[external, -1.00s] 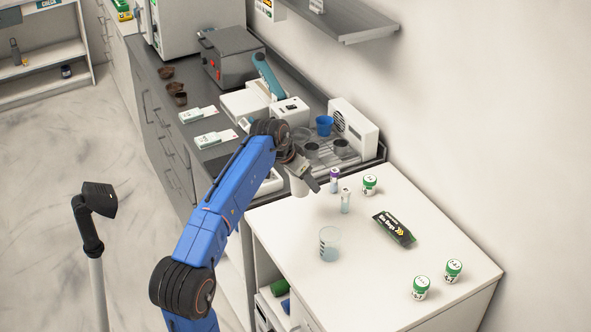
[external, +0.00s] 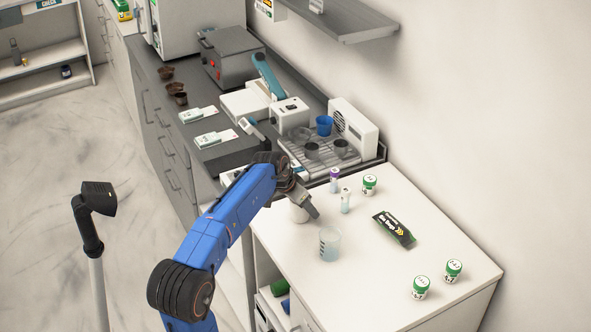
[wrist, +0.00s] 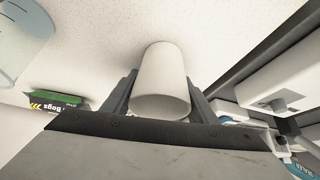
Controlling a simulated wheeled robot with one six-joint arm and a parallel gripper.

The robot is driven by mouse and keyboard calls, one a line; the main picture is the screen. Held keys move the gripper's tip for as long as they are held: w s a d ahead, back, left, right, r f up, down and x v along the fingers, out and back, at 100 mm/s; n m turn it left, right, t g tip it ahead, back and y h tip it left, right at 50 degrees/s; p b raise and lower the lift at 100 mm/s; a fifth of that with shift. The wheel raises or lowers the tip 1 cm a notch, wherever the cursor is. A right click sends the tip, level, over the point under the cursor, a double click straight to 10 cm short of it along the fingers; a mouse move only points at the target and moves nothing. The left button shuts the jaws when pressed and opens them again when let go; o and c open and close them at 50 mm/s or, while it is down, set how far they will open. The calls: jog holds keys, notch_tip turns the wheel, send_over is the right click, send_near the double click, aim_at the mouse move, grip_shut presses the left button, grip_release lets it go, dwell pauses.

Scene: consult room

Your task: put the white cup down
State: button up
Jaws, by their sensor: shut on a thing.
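The white cup (external: 299,213) is held in my gripper (external: 308,206) at the far left part of the white table (external: 385,290). In the wrist view the white cup (wrist: 161,80) sits between the two dark fingers of my gripper (wrist: 160,95), which are closed on its sides. The cup looks upright in the external view and is low at the tabletop. I cannot tell whether its base touches the surface.
A clear beaker (external: 330,243) stands just right of and nearer than the cup. A black packet (external: 394,229) lies right. The table's middle front is clear.

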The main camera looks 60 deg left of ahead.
jog(key=shift+f, duration=0.1)
jog(key=o, duration=1)
jog(key=shift+o, duration=0.2)
jog(key=v, duration=1.2)
